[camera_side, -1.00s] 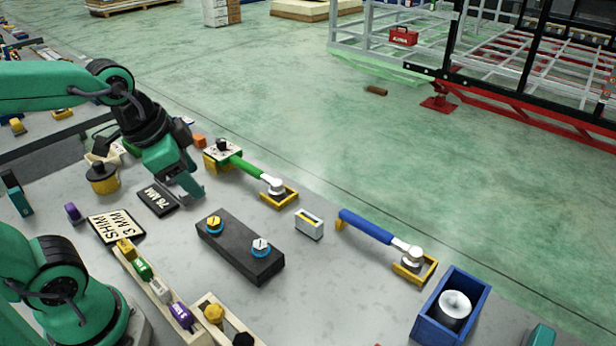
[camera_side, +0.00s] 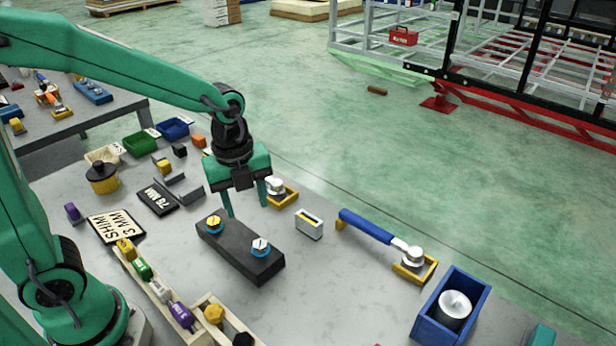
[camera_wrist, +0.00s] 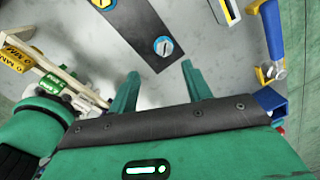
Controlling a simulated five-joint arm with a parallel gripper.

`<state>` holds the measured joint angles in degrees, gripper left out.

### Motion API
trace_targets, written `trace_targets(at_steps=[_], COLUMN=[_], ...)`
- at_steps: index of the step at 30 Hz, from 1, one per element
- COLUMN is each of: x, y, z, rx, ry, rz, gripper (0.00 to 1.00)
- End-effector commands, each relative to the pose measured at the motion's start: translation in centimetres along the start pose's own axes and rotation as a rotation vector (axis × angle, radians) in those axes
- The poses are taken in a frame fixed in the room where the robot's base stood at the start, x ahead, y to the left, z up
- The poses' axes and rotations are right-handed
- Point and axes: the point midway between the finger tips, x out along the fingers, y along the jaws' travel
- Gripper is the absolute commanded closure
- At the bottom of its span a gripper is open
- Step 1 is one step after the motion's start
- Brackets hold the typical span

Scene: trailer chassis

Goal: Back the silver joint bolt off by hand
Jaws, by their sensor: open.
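A dark block (camera_side: 240,262) lies on the grey bench and carries two slotted bolts, each on a blue ring. The silver joint bolt (camera_side: 260,245) is at the block's right end, the yellow bolt (camera_side: 213,223) at its left end. My gripper (camera_side: 248,208) is open and empty, pointing down above and behind the block. In the wrist view, the silver bolt (camera_wrist: 163,46) shows just beyond my gripper (camera_wrist: 158,72), ahead of the gap between the fingertips. The yellow bolt is partly cut off at that view's top edge.
A small silver box (camera_side: 309,224) stands right of the block. A blue-handled wrench (camera_side: 365,226) rests farther right, near a blue bin (camera_side: 450,310). Wooden trays (camera_side: 160,288) stand in front.

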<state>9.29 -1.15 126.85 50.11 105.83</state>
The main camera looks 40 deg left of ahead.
Motion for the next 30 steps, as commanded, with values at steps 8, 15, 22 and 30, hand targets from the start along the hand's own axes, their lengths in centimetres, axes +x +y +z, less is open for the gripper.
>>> trace_targets(at_steps=[8, 15, 22, 30], x=[2.5, 3.0, 3.4, 5.9], y=[-1.2, -1.4, -1.4, -1.1], z=[-0.5, -0.6, -0.6, -0.7], rx=[0.302, 0.363, 0.361, 0.359], ry=[0.027, 0.033, 0.033, 0.034], rz=[0.058, 0.066, 0.068, 0.071], gripper=[0.51, 0.51, 0.51, 0.51])
